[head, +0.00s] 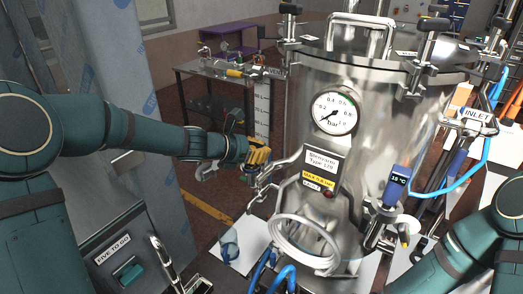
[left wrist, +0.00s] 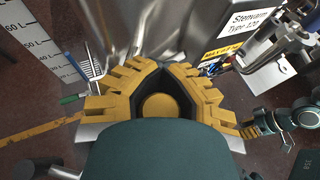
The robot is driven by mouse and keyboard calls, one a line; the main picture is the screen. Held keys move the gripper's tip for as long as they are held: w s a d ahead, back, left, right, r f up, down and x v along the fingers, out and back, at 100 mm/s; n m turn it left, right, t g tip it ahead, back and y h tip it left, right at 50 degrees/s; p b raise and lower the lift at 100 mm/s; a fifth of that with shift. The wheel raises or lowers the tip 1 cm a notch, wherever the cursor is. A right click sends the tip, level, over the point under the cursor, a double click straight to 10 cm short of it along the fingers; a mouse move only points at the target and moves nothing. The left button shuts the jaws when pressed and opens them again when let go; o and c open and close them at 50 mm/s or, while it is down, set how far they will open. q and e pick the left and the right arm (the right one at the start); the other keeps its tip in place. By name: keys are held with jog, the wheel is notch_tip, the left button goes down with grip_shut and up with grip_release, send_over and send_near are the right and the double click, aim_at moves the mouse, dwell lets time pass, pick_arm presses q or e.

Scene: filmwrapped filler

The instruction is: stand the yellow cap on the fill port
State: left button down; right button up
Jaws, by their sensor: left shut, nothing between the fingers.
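My left gripper (head: 258,155) is shut and empty in front of the vessel's left side, above the floor. In the left wrist view its yellow padded fingers (left wrist: 163,70) meet at the tips. A round yellow-brown shape (left wrist: 160,105) shows in the gap behind the tips; I cannot tell what it is. I cannot make out the yellow cap or the fill port for certain in either view. What seems to be my right gripper (left wrist: 252,125) shows small at the right of the left wrist view, its fingers unclear. In the head view only my right arm shows.
The steel vessel (head: 385,120) with a pressure gauge (head: 335,113) fills the centre right. Hose coils (head: 300,240) and blue tubing stand low in front. A cart (head: 205,72) with small items is behind left. A grey cabinet (head: 100,90) stands at left.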

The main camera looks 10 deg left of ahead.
pick_arm(q)
jog(key=shift+f, duration=0.1)
jog(key=c, duration=1.1)
grip_release()
jog(key=shift+s, duration=0.1)
jog(key=shift+o, duration=0.2)
jog(key=shift+a, duration=0.1)
jog(key=shift+s+a, duration=0.1)
jog(key=shift+a, duration=0.1)
jog(key=v, duration=1.1)
jog(key=shift+s, duration=0.2)
